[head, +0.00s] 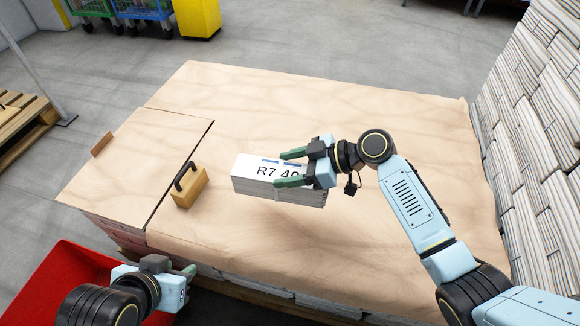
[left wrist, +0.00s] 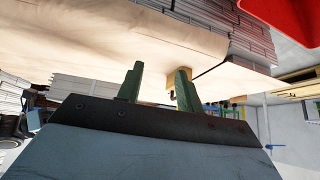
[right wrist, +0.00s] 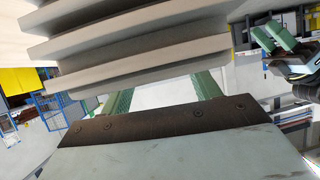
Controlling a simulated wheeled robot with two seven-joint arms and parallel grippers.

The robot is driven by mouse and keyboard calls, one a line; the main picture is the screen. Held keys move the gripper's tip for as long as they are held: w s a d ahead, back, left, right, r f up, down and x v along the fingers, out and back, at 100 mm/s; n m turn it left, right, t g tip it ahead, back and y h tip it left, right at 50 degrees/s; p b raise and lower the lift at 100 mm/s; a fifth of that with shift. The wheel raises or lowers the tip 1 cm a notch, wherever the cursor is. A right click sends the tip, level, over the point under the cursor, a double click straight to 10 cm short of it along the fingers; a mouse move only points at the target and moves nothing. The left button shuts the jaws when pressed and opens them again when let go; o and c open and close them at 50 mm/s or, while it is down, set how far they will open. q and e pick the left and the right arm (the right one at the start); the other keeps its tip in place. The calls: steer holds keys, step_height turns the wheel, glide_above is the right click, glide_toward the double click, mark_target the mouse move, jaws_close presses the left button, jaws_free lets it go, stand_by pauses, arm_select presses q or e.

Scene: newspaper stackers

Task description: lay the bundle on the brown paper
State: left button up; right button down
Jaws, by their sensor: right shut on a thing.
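The bundle (head: 250,182) is a pale stack of papers with a white top label reading "R7 40". It is over the middle of the brown paper (head: 330,95) in the head view. My right gripper (head: 291,168) is shut on its right part, with green fingers. Layered folded edges (right wrist: 130,50), seemingly the bundle's, fill the upper left of the right wrist view. I cannot tell whether its underside touches the paper. My left gripper (head: 183,271) is open and empty near the front left corner, fingers apart in the left wrist view (left wrist: 156,85).
A wooden block with a black handle (head: 190,190) stands on the paper left of the bundle, beside a slit. A red bin (head: 50,285) is at the lower left. Tall paper stacks (head: 535,100) line the right side. The paper's far part is clear.

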steer(key=shift+r, duration=0.2)
